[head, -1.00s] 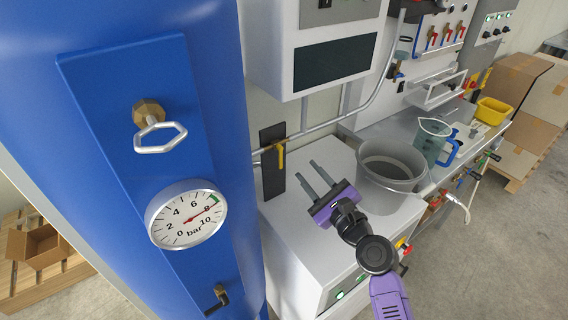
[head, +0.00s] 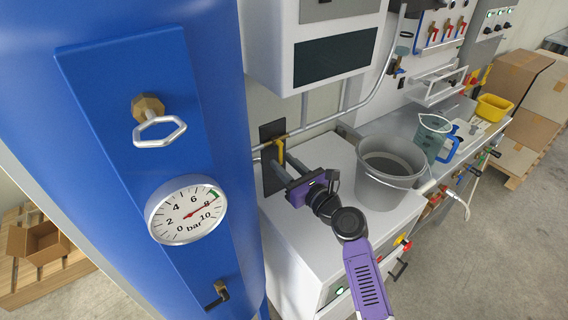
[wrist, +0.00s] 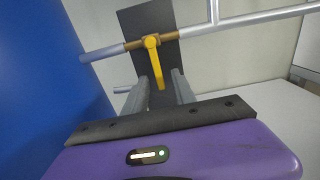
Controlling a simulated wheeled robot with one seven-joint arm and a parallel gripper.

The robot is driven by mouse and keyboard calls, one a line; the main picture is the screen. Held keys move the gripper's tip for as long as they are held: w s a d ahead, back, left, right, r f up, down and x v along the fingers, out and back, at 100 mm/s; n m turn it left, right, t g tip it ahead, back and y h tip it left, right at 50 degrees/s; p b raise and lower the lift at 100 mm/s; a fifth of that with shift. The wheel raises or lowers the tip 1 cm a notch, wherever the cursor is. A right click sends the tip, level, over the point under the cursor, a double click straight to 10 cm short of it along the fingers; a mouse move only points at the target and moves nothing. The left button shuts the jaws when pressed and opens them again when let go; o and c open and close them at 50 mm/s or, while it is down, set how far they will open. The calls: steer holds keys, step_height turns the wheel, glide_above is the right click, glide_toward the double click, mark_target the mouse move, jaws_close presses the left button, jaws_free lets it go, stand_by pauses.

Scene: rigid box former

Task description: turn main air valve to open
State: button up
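The main air valve has a yellow lever (head: 280,152), which also shows in the wrist view (wrist: 155,62). It sits on a brass fitting in a grey pipe, in front of a dark plate (head: 267,132). The lever hangs down, across the run of the pipe. My purple gripper (head: 279,176) is just in front of it. In the wrist view my gripper (wrist: 161,80) is open, with the lever's lower end lined up between its fingers. I see a gap on both sides and no clear contact. The fingertips' depth relative to the lever is hard to tell.
A blue tank (head: 80,130) with a pressure gauge (head: 187,210) stands close on the left. A grey bucket (head: 391,172) stands on the white cabinet right of my gripper. A control box (head: 335,62) hangs above. The pipe (wrist: 235,22) continues right.

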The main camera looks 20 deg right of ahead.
steer(key=shift+w, duration=0.2)
steer(key=shift+c, duration=0.2)
jaws_close()
stand_by(1.2)
